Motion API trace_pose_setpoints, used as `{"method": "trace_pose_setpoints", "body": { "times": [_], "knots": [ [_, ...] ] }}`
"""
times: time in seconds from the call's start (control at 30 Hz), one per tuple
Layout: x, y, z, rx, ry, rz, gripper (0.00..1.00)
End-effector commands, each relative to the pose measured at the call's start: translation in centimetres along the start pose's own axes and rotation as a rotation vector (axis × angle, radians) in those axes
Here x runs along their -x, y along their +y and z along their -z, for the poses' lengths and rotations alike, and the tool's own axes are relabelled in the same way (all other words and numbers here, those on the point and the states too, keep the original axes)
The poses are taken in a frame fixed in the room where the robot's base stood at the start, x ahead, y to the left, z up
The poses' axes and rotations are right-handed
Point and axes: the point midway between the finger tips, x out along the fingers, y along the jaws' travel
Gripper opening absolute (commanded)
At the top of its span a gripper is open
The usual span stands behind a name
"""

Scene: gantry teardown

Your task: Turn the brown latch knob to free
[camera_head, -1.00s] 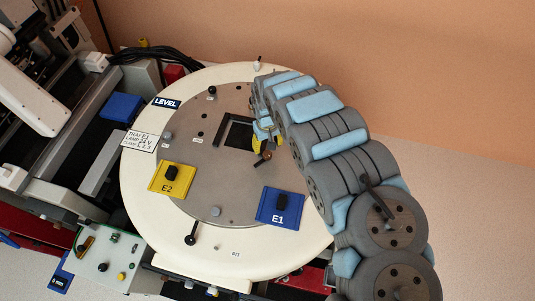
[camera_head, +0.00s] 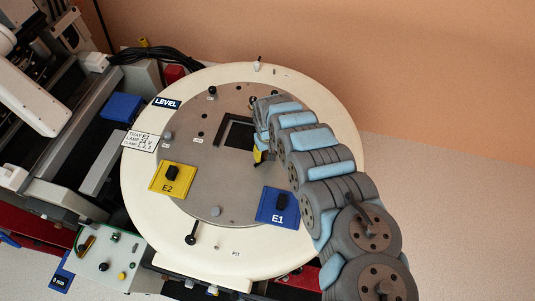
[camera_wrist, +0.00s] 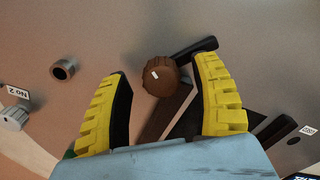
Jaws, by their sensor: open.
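The brown latch knob (camera_wrist: 160,75) is round and ribbed, with a small white mark on its face, and shows in the wrist view. My gripper (camera_wrist: 163,68) is open, with one yellow ribbed finger on each side of the knob. There is a visible gap left of the knob and a smaller one on its right; I cannot tell how deep the fingers reach. In the head view my gripper (camera_head: 259,155) is over the grey disc's right side, near the square opening (camera_head: 235,133), and the knob is hidden by the arm.
A black handle (camera_wrist: 195,47) lies just beyond the knob, and another (camera_wrist: 275,131) is to the right.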

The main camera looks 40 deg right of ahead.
Motion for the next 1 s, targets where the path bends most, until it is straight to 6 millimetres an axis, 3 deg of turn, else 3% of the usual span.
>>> {"method": "trace_pose_setpoints", "body": {
  "times": [0.43, 0.6, 0.67, 1.0],
  "knots": [
    [-0.44, -0.05, -0.13, 0.000, -0.003, 0.000, 0.64],
    [-0.43, -0.05, -0.13, 0.000, -0.003, 0.000, 0.15],
    [-0.44, -0.04, -0.13, 0.000, -0.002, 0.000, 0.00],
    [-0.48, -0.04, -0.10, 0.010, -0.001, 0.000, 0.00]
  ]
}}
